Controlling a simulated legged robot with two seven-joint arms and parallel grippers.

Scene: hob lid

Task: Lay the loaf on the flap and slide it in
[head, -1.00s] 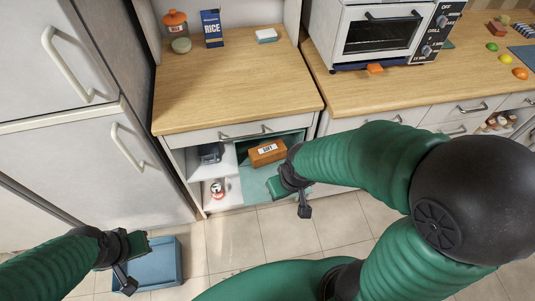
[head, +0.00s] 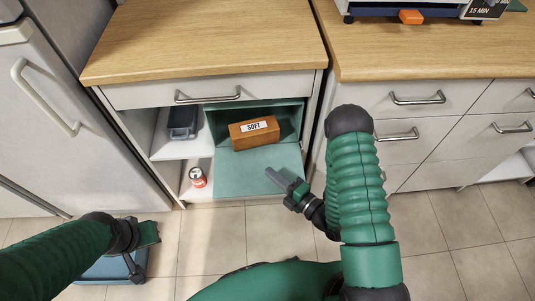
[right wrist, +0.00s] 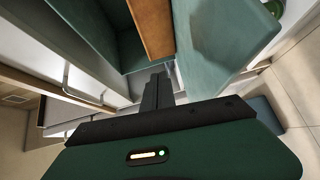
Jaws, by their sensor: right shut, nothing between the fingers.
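The loaf (head: 254,135), a brown block with a white "SOFT" label, lies at the mouth of the teal compartment (head: 290,119), at the inner edge of the lowered teal flap (head: 235,178). I cannot tell how much of it rests on the flap. My right gripper (head: 270,174) is shut and empty, over the flap's right front part, apart from the loaf and pointing up-left. In the right wrist view its fingers (right wrist: 156,90) show below the loaf (right wrist: 152,25) and beside the flap (right wrist: 225,40). My left gripper (head: 147,248) is at the lower left, far from the loaf; its opening is unclear.
A red can (head: 197,177) and a dark container (head: 183,121) stand in the shelves left of the compartment. A blue bin (head: 112,269) is on the floor under my left gripper. The worktop (head: 205,45) overhangs above; the tiled floor in front is open.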

